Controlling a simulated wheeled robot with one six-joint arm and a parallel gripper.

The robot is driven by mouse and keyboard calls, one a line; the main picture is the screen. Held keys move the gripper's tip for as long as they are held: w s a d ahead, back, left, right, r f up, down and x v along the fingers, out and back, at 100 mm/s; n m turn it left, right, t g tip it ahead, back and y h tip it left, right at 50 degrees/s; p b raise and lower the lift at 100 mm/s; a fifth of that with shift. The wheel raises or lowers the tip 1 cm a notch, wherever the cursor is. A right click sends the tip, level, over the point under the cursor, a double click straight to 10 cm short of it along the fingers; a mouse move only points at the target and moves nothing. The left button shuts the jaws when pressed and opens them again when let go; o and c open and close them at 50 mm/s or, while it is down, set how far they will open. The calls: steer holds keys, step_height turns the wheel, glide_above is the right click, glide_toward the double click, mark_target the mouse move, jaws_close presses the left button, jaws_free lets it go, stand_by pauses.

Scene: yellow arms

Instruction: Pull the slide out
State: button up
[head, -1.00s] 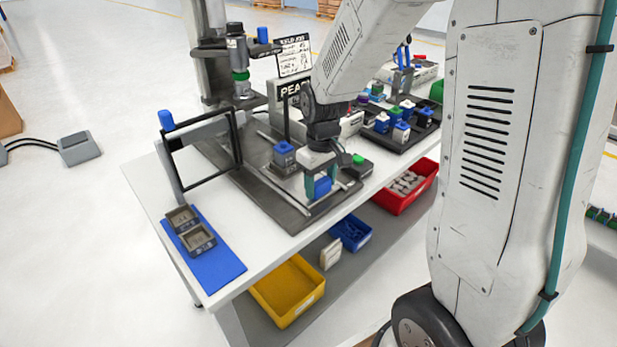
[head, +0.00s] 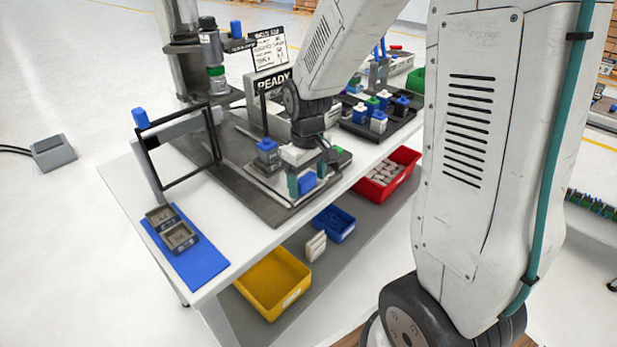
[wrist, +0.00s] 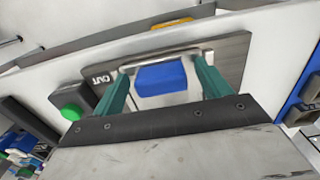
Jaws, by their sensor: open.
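The slide is a dark flat plate on the bench (head: 290,208), running under the welding fixture. A blue-topped grey part (head: 267,155) stands upright on it, left of my gripper. My gripper (head: 306,184) is low over the plate's near right end. Its teal fingers are open, one on each side of a blue block (wrist: 160,78), with a visible gap on both sides. A pale metal bar (wrist: 165,55) runs just beyond the block. A plate end marked OUT (wrist: 102,78) lies beside the left finger. Whether the fingers touch the bar is unclear.
A green button box (wrist: 70,112) sits left of my gripper in the wrist view. A framed screen (head: 180,150) stands at the bench's left, by a blue mat (head: 205,262). Yellow (head: 272,285), blue and red bins sit below.

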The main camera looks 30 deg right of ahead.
step_height(320, 180, up, 8)
steer(key=shift+f, duration=0.1)
stand_by(0.4)
